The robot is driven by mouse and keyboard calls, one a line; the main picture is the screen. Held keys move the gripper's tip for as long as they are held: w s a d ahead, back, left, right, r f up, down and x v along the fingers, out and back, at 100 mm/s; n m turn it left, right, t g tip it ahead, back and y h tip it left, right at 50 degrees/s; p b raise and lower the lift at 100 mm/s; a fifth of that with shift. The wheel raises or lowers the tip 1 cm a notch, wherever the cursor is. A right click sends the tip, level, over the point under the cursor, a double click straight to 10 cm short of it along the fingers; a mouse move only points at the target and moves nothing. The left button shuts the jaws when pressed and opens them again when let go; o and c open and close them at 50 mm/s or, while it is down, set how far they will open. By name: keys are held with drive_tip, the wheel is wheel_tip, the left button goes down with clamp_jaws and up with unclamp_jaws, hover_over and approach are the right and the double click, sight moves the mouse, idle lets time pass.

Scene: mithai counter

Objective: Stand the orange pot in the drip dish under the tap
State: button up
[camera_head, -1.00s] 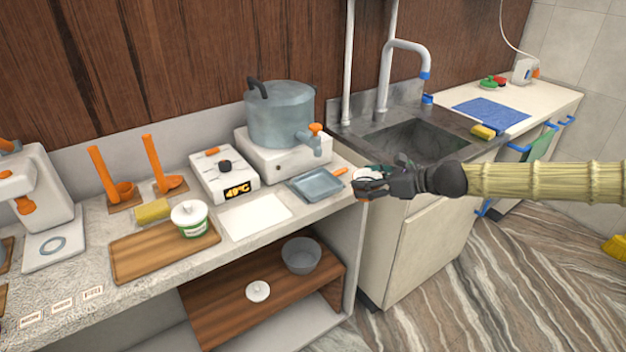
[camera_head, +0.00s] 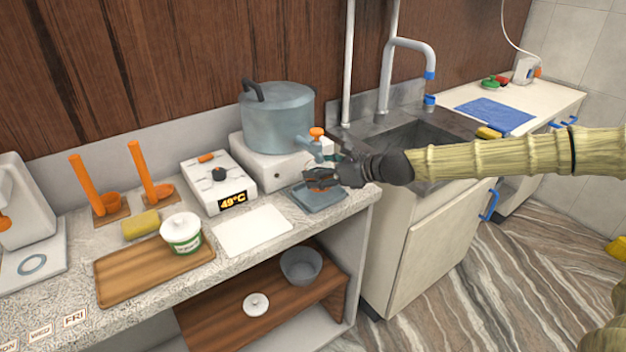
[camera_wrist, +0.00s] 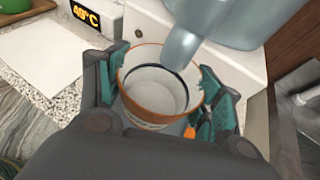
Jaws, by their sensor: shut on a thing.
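The orange pot (camera_wrist: 152,120), pale inside with an orange rim, stands roughly upright between the fingers of my gripper (camera_wrist: 160,95) in the wrist view. My gripper is shut on it. In the head view my gripper (camera_head: 320,180) hides most of the pot and is over the blue-grey drip dish (camera_head: 318,206). The tap (camera_head: 326,150) with its orange knob juts from the steel vessel just behind. In the wrist view the grey spout (camera_wrist: 178,52) overlaps the pot's far rim from above. I cannot tell whether the pot's base touches the dish.
The big steel vessel (camera_head: 277,120) stands on a white base behind the dish. A white unit reading 49°C (camera_head: 218,185) and a white mat (camera_head: 252,233) lie left. The sink (camera_head: 420,140) is right, behind my arm. The counter's front edge is close.

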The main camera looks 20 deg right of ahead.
drive_tip(key=f+b, duration=0.1)
drive_tip(key=w+f, duration=0.1)
drive_tip(key=f, duration=0.1)
drive_tip(key=shift+w+d+f+b, duration=0.1)
drive_tip(key=shift+w+f+b, duration=0.1)
drive_tip(key=shift+b, duration=0.15)
drive_tip(key=shift+s+d+f, duration=0.1)
drive_tip(key=shift+s+f, duration=0.15)
drive_tip(key=shift+s+r+b, duration=0.2)
drive_tip(key=shift+s+b, duration=0.1)
drive_tip(key=shift+w+a+f, duration=0.25)
drive_tip(key=shift+w+a, duration=0.1)
drive_tip(key=o, duration=1)
drive_tip(key=shift+s+a+r, duration=0.1)
drive_tip(key=shift+s+r, duration=0.1)
drive_tip(key=shift+s, duration=0.05)
drive_tip(key=shift+c, duration=0.2)
drive_tip(key=shift+w+d+f, duration=0.1)
drive_tip(key=shift+d+f, duration=0.05)
drive_tip(key=shift+d, duration=0.15)
drive_tip(key=shift+s+d+r, duration=0.1)
drive_tip(key=shift+s+r, duration=0.15)
drive_tip(key=shift+r, duration=0.05)
drive_tip(key=p+v, duration=0.2)
drive_tip(key=v, duration=0.9)
